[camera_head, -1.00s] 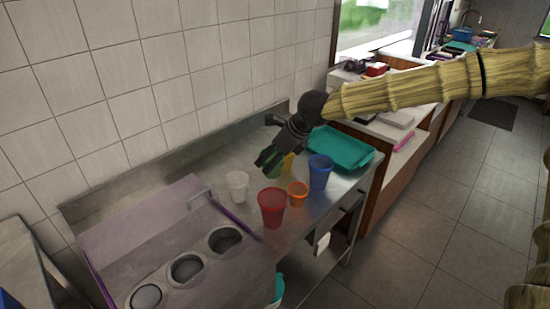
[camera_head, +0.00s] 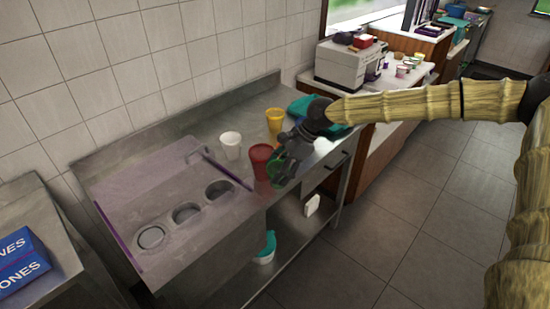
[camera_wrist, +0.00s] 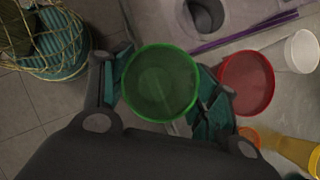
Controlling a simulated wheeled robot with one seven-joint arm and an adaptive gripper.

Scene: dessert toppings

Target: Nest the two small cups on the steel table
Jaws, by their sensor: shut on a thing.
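My gripper (camera_head: 280,172) is shut on a green cup (camera_wrist: 160,84), which sits between the two fingers in the wrist view, its open mouth facing the camera. In the head view only a bit of green shows beside the fingers, just right of the red cup (camera_head: 259,160), near the front edge of the steel table (camera_head: 205,128). A small orange cup (camera_wrist: 248,134) shows partly in the wrist view, below the red cup and right of my right finger. The green cup is apart from the orange one.
A white cup (camera_head: 230,145) and a yellow cup (camera_head: 274,122) stand behind the red cup. A teal tray (camera_head: 303,106) is partly hidden by my arm. The topping unit with round wells (camera_head: 186,212) fills the table's left. Boxes (camera_head: 22,262) lie at far left.

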